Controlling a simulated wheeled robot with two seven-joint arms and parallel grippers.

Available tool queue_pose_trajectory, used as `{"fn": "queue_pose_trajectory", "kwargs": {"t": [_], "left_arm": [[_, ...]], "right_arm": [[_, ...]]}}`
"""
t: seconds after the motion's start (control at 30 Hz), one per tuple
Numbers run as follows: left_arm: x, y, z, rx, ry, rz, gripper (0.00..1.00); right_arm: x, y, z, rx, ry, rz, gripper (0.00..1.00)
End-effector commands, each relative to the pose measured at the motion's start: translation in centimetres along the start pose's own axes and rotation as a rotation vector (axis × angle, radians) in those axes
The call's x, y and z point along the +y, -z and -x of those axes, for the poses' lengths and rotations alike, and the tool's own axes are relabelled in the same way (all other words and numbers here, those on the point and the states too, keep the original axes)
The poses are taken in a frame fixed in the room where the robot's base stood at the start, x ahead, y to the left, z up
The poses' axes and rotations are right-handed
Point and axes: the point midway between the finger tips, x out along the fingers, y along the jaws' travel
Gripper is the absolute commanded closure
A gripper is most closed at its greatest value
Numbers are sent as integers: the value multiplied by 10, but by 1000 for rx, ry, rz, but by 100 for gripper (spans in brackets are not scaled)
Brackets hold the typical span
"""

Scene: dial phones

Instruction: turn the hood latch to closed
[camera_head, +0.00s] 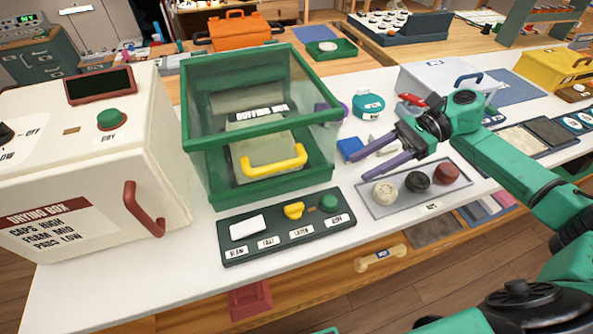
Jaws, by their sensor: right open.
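The buffing box (198,183) has a green-framed clear hood (262,45) with a yellow handle (275,166); the hood looks down. In front of it lies a dark control panel (262,252) with a white switch (247,226), a yellow latch knob (293,210) and a green button (328,202). The knob stands above a label that seems to read LATCH; its exact turn is hard to tell. My right gripper (362,167) is open and empty, with purple fingers pointing left. It is right of the hood, above and right of the knob, apart from both. My left gripper is not in view.
A grey tray (402,210) with white, black and red round pads lies below my right gripper. A blue block (349,148) and a teal round item (367,105) sit behind it. The cream drying box (95,180) with a red handle stands at left.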

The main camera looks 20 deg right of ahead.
Motion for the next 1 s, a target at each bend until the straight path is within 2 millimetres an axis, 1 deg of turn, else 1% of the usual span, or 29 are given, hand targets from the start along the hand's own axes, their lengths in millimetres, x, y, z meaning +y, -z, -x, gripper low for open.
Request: {"fn": "queue_pose_trajectory", "kwargs": {"t": [0.07, 0.17, 0.27, 0.3, 0.4, 0.5, 0.6, 0.73, 0.97, 1.0], "left_arm": [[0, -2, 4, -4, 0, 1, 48], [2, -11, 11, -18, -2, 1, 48], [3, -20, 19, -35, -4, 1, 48], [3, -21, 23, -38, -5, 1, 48], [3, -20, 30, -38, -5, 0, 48], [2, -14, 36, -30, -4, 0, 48], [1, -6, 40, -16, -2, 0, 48], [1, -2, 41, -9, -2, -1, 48], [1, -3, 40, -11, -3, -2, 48], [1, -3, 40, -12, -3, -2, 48]], "right_arm": [[1, -1, -7, 0, -4, -2, 51], [1, -3, -25, -1, -5, -2, 51], [1, -4, -51, -4, -6, -2, 51], [1, -5, -62, -5, -5, 0, 51], [1, -6, -89, -6, -4, 0, 51], [0, -5, -114, -5, -2, 0, 51], [0, -3, -132, -3, -1, -2, 51], [0, -1, -143, -1, 0, -1, 51], [0, 0, -144, 0, 0, -1, 51], [0, 0, -144, 0, 0, -2, 67]]}}
